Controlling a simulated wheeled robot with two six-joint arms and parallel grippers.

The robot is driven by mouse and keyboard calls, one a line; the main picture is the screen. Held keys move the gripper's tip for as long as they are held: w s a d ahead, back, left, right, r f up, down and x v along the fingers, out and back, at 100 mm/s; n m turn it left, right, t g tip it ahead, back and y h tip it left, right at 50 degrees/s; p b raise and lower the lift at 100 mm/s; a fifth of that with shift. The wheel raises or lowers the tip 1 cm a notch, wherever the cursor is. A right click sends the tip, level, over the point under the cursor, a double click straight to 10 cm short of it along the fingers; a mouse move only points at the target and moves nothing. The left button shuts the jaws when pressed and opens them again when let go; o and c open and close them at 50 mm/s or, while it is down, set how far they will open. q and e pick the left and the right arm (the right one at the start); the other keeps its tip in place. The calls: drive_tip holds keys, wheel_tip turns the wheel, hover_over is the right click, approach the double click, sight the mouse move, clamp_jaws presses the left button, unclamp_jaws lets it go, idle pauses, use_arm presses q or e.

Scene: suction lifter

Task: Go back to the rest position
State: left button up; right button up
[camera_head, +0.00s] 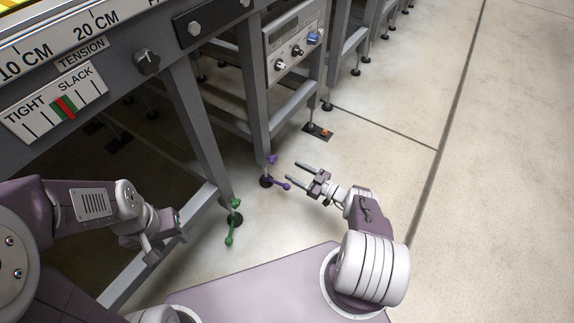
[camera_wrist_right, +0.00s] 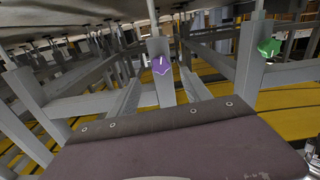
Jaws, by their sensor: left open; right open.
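My right gripper (camera_head: 301,179) is open and empty above the floor, its fingers pointing left toward the table legs. In the right wrist view its two fingers (camera_wrist_right: 160,80) stand apart with nothing between them that I can tell is held. My left gripper (camera_head: 168,240) is at the lower left in the head view, close to the grey frame, and no object shows in it. A green handle (camera_head: 232,222) is at a nearer leg, between the two grippers.
The grey frame (camera_head: 195,120) with its tension scale (camera_head: 55,105) fills the upper left. A control box (camera_head: 294,48) hangs farther back. A small orange part (camera_head: 324,132) is at a rear foot. The pale floor (camera_head: 500,170) at right is clear.

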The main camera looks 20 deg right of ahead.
drive_tip(key=shift+s+d, duration=0.15)
drive_tip(key=shift+s, duration=0.05)
idle(0.3)
drive_tip(key=s+a+r+m+g+p, duration=0.2)
drive_tip(key=a+r+m+g+p, duration=0.1)
drive_tip(key=a+r+g, duration=0.75)
drive_tip(key=s+d+r+m+g+h+p, duration=0.1)
drive_tip(key=s+d+r+m+h+p, duration=0.3)
drive_tip(key=s+r, duration=0.7)
drive_tip(key=s+a+r+m+g+h, duration=0.1)
drive_tip(key=s+r+g+h, duration=0.1)
drive_tip(key=s+r+h, duration=0.65)
wheel_tip(320, 180, up, 41)
drive_tip(key=s+y+p, duration=0.1)
drive_tip(key=s+p, duration=0.1)
drive_tip(key=p, duration=3.6)
drive_tip(key=shift+s+d+y, duration=0.3)
drive_tip(key=shift+d+y, duration=0.05)
